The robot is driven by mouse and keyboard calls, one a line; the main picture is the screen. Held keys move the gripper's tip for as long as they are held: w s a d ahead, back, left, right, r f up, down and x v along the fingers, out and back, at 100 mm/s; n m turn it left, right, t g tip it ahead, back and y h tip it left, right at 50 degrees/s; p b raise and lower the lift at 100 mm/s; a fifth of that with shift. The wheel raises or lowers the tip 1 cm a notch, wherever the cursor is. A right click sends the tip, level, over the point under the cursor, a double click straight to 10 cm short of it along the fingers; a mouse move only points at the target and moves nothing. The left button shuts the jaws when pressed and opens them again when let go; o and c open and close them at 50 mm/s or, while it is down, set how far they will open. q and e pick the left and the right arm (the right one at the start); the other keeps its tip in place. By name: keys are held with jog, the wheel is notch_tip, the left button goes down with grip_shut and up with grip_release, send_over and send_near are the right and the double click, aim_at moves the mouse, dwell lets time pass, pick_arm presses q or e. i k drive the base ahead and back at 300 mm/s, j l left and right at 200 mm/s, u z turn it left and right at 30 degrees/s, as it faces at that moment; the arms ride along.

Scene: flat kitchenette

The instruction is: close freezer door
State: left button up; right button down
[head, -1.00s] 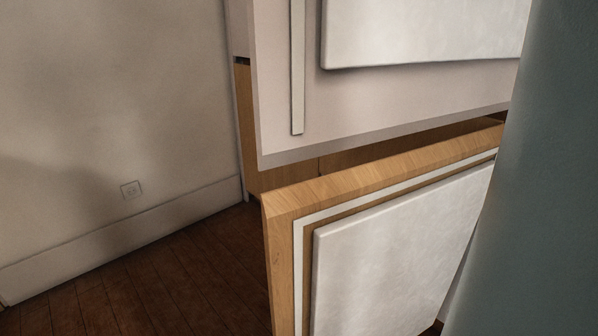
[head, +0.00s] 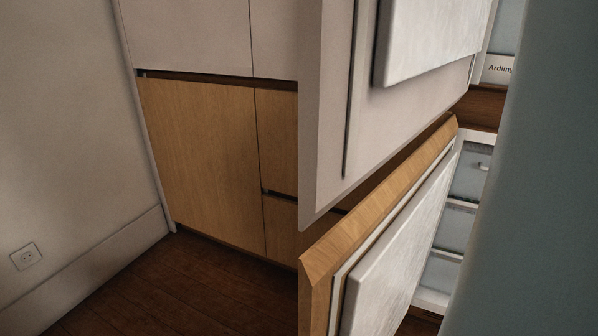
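The freezer door (head: 385,260) is the lower door, with a wooden front edge and a white inner panel. It stands open and swung out towards me, its inner side facing right. Behind it on the right, part of the freezer inside (head: 462,215) shows, with pale drawers and white frames. Above it, a light upper door (head: 335,130) with a white inner panel also stands open. Neither of my grippers is in view. A large blurred grey-green shape on the right hides part of the freezer.
Wooden lower cabinets (head: 205,165) with light cabinets (head: 190,35) above stand behind the doors, all shut. A bare wall (head: 60,130) with a socket (head: 26,257) is on the left. The dark wooden floor (head: 190,295) between wall and doors is clear.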

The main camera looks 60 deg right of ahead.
aim_at(361, 278)
jog(key=i+z, duration=0.15)
jog(key=z, duration=0.25)
jog(key=i+j+z, duration=0.1)
jog(key=z, duration=0.35)
jog(key=i+j+z, duration=0.1)
jog(key=z, duration=0.3)
jog(key=i+j+z, duration=0.1)
jog(key=z, duration=0.3)
jog(key=j+z, duration=0.25)
jog(key=z, duration=0.15)
jog(key=i+j+z, duration=0.1)
jog(key=z, duration=0.35)
jog(key=j+z, duration=0.4)
jog(key=i+j+z, duration=0.1)
jog(key=z, duration=0.35)
jog(key=j+z, duration=0.4)
